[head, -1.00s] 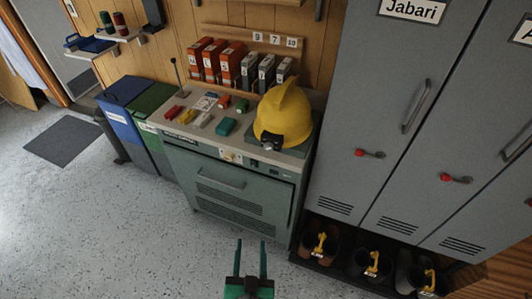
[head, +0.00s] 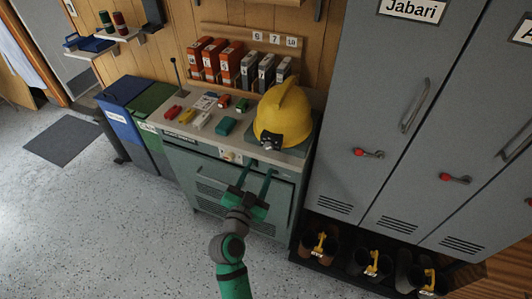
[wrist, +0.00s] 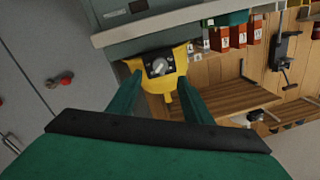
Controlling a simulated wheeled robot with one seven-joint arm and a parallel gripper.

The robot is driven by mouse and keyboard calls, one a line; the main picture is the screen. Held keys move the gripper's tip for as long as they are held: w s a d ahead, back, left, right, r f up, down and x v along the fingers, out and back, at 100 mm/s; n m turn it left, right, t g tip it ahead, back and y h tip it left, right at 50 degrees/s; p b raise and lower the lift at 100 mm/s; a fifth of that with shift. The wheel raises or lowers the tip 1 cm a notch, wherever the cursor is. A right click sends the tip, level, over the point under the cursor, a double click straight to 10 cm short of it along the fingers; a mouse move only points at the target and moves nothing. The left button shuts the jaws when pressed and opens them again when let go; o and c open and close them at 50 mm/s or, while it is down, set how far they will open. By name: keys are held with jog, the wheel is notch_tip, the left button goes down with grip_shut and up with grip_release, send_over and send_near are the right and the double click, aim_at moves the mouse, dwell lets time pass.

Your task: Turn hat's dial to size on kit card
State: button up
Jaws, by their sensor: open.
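The yellow hard hat (head: 284,106) sits on the right end of the counter (head: 172,127), on a dark green patch. Its black dial housing (head: 271,141) faces me at the counter's front edge. In the wrist view the grey dial knob (wrist: 159,67) shows in its dark housing, ahead of and between my fingers. My gripper (head: 258,172) is open and empty, below and in front of the hat, apart from the dial. A small printed card (head: 206,101) lies on the counter; I cannot tell if it is the kit card, and its text is too small to read.
Red, yellow, white and green small items (head: 226,126) lie left of the hat. Numbered binders (head: 230,63) stand behind. Grey lockers (head: 385,140) rise close on the right, above boots (head: 372,262). Blue and green bins (head: 125,110) stand left.

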aim_at(268, 149)
jog(key=x, duration=0.8)
jog(key=shift+w+d, duration=0.1)
jog(key=shift+w, duration=0.1)
jog(key=c, duration=1.1)
